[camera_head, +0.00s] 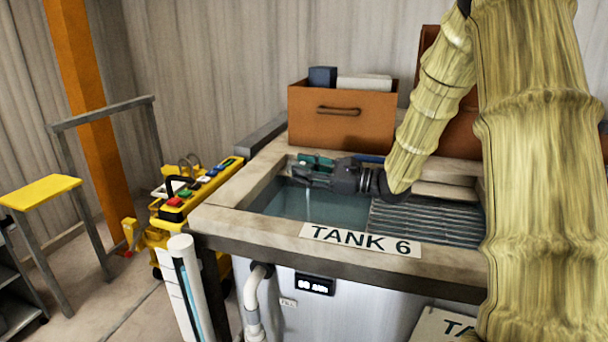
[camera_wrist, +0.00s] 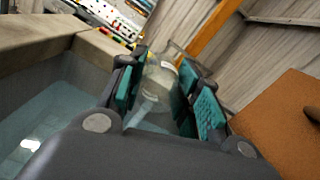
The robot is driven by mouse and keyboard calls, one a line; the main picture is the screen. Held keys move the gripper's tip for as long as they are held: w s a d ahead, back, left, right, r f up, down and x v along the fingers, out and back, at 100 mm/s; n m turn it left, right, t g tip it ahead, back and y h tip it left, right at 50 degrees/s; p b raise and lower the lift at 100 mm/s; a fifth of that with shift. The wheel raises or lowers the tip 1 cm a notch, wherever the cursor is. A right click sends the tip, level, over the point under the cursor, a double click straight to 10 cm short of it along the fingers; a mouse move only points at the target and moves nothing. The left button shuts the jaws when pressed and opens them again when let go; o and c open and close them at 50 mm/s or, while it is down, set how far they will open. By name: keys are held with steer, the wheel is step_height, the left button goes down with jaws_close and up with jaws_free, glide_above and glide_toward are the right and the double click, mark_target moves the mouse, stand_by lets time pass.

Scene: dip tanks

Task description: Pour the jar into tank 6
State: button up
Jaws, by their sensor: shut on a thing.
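Tank 6 (camera_head: 225,218) is an open tank with a pale rim and a "TANK 6" label on its front. Bluish liquid (camera_head: 325,207) fills its left part. My gripper (camera_head: 308,173) is over this liquid, inside the rim line, shut on the jar. The clear glass jar (camera_wrist: 160,80) shows between the teal finger pads in the wrist view and looks tilted. In the head view the fingers mostly hide it. A thin pale streak hangs below the gripper there, perhaps liquid; I cannot tell how much the jar holds. Tank liquid also shows at lower left in the wrist view.
A ribbed grate (camera_head: 425,222) covers the tank's right part. An orange-brown box (camera_head: 342,118) stands behind the tank. A yellow control panel (camera_head: 205,185) with coloured buttons is at its left. A yellow-topped stand (camera_head: 40,192) and an orange post (camera_head: 80,110) are farther left.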

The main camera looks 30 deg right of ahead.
steer(key=shift+s+d+r+t+y+b, duration=0.15)
steer(key=shift+t+y+b, duration=0.55)
steer(key=shift+b, duration=0.7)
steer(key=shift+s+d+r+t+y+b, duration=0.15)
steer(key=shift+t+y+b, duration=0.5)
steer(key=shift+b, duration=0.7)
steer(key=shift+w+p, duration=0.1)
steer(key=shift+p, duration=0.9)
steer(key=p, duration=0.4)
steer(key=shift+a+f, duration=0.1)
steer(key=shift+a, duration=0.05)
steer(key=p, duration=0.6)
steer(key=shift+t+h, duration=0.25)
steer(key=shift+r+g+p, duration=0.3)
steer(key=shift+g+p, duration=0.1)
steer(key=shift+p, duration=0.55)
steer(key=shift+g+h+p, duration=0.3)
steer(key=shift+p, duration=0.35)
steer(key=g+h+p, duration=0.1)
steer(key=p, duration=0.1)
steer(key=h+p, duration=0.1)
steer(key=p, duration=0.1)
steer(key=g+p, duration=0.1)
steer(key=p, duration=0.1)
steer(key=shift+w+a+f+g+h, duration=0.25)
steer(key=shift+w+g+h, duration=0.05)
steer(key=shift+h, duration=0.1)
